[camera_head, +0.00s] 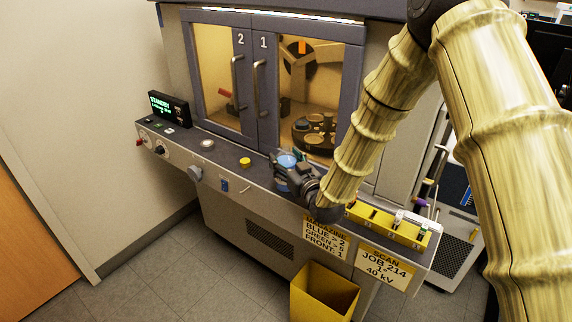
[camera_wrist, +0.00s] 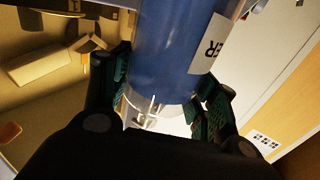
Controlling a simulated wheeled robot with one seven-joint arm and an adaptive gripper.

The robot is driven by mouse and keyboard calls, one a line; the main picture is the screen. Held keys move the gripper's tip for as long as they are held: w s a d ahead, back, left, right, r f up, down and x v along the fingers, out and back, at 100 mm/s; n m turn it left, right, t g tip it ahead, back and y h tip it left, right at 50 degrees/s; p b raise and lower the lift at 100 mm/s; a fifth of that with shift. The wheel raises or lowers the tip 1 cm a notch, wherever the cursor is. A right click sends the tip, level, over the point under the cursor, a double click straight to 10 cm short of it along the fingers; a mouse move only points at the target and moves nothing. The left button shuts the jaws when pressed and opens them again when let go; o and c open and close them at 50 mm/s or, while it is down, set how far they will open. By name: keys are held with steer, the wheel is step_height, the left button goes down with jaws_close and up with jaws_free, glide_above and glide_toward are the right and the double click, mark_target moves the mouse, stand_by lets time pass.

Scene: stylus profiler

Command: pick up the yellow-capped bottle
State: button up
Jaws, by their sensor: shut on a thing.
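My gripper (camera_head: 287,163) is at the front ledge of the machine. In the wrist view its green-padded fingers (camera_wrist: 165,98) stand on either side of a blue cylindrical bottle (camera_wrist: 165,45) and are shut on it. The bottle has a white label ending in "ER" and a clear, pale end between the fingers. Its cap is not visible in the wrist view. In the head view only a small blue part of it shows at the gripper. A small yellow round piece (camera_head: 245,162) sits on the ledge left of my gripper; I cannot tell whether it is a cap or a button.
The machine's doors (camera_head: 252,85) stand behind the ledge, with a dark round carousel (camera_head: 312,133) inside. A display (camera_head: 169,108) is at the ledge's left end. A yellow rack (camera_head: 385,228) is right of my gripper. An open yellow bin (camera_head: 323,297) stands on the floor below.

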mark_target(289, 153)
steer(key=shift+r+b, duration=0.5)
steer(key=shift+r, duration=1)
steer(key=shift+s+d+r, duration=0.2)
steer(key=shift+s+d, duration=0.05)
steer(key=d+r+b+v, duration=0.1)
steer(key=b+v, duration=0.2)
steer(key=v, duration=1.2)
steer(key=shift+w+d+r, duration=0.25)
steer(key=shift+w+d, duration=0.05)
steer(key=shift+d, duration=0.05)
steer(key=o, duration=0.8)
steer(key=c, duration=0.9)
